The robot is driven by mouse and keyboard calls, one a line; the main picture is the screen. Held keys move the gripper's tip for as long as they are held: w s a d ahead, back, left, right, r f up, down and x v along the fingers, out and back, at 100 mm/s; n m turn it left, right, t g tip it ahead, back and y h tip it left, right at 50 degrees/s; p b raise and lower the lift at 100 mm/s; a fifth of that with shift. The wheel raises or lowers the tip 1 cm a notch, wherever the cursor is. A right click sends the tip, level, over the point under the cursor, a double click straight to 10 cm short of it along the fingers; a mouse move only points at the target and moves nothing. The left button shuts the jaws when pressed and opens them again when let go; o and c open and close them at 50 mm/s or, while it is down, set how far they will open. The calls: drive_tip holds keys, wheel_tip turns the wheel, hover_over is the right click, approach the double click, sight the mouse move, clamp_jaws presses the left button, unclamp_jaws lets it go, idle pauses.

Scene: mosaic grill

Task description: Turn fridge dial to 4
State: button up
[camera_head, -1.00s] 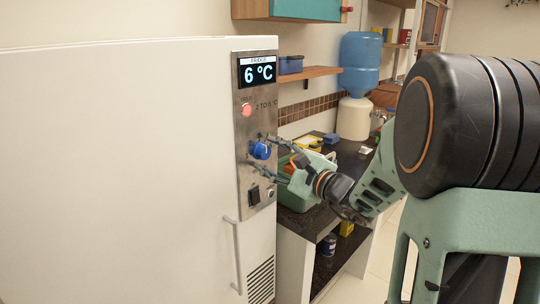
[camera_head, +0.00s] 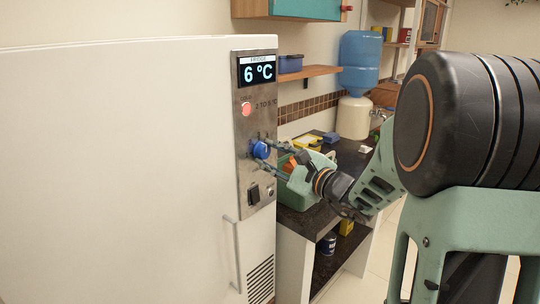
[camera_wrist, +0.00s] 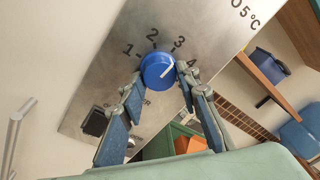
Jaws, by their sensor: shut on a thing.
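The blue fridge dial (camera_head: 261,149) sits on the metal panel (camera_head: 243,180) on the right edge of the white fridge. It also shows in the wrist view (camera_wrist: 153,67), with the printed numbers 1, 2, 3 and 4 around it. Its white pointer line (camera_wrist: 167,71) faces right and slightly up, toward the 3 to 4 side; its exact setting is hard to tell. My gripper (camera_head: 260,151) is shut on the dial, one finger on each side. The fridge display (camera_head: 257,70) reads 6 °C.
A red light (camera_head: 246,109) is above the dial and a black switch (camera_head: 253,194) below it. A fridge handle (camera_head: 236,255) stands out lower down. A counter (camera_head: 345,165) with a green crate (camera_head: 297,190) lies to the right, under a wooden shelf (camera_head: 310,72).

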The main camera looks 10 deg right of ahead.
drive_tip(key=m+p, duration=0.1)
drive_tip(key=m, duration=0.3)
drive_tip(key=shift+r+g, duration=0.15)
drive_tip(key=shift+g, duration=0.15)
drive_tip(key=shift+m+p, duration=1.05)
drive_tip(key=shift+m, duration=0.65)
drive_tip(key=shift+g, duration=0.3)
drive_tip(key=o, duration=1.2)
drive_tip(key=shift+c, duration=0.2)
drive_tip(key=f+v, duration=0.1)
drive_tip(key=v, duration=1.1)
drive_tip(key=shift+r, duration=0.45)
drive_tip(key=shift+s+a, duration=0.1)
